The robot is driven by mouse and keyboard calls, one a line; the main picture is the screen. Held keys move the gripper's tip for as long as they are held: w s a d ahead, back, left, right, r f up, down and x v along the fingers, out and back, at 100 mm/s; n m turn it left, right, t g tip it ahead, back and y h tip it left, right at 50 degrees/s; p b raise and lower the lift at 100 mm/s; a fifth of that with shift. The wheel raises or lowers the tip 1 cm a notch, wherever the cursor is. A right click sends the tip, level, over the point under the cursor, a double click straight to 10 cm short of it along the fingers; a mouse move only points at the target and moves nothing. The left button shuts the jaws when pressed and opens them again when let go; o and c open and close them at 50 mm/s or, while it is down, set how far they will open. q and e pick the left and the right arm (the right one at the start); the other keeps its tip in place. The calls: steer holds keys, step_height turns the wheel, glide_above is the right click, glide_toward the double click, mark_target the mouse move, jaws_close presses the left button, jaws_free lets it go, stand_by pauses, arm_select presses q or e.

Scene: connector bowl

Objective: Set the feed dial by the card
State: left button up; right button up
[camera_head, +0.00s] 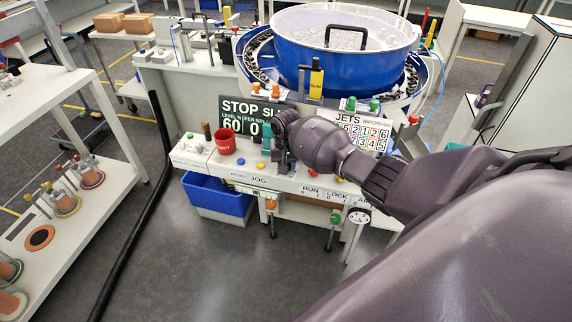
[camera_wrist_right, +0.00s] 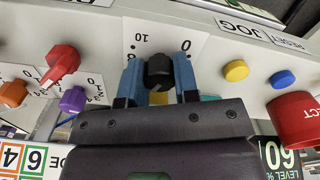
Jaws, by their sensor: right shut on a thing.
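My right gripper (camera_head: 283,160) reaches down to the front panel of the machine below the big blue bowl. In the right wrist view its two blue fingers (camera_wrist_right: 158,78) are closed on the black knob (camera_wrist_right: 159,66) of a dial. The dial's white scale plate (camera_wrist_right: 150,34) shows 10, 8 and 0; the fingers hide part of it, and I cannot read the pointer. A dark green sign (camera_head: 240,117) reads STOP, LEVEL % and PER MIN, with 60 and a partly hidden number. A white JETS/WIPERS card (camera_head: 362,132) carries coloured numbers. My left gripper is not in view.
A red cup-like button shroud (camera_head: 226,141) stands left of the gripper. Yellow (camera_wrist_right: 236,71) and blue (camera_wrist_right: 282,79) buttons lie beside the dial; red (camera_wrist_right: 62,60), orange (camera_wrist_right: 13,93) and purple (camera_wrist_right: 73,99) knobs are on its other side. A blue bin (camera_head: 218,194) sits below.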

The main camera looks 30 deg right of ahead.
steer(key=shift+f+m, duration=0.1)
steer(key=shift+m, duration=0.3)
steer(key=o, duration=0.9)
step_height(320, 180, up, 11)
stand_by(0.4)
stand_by(0.5)
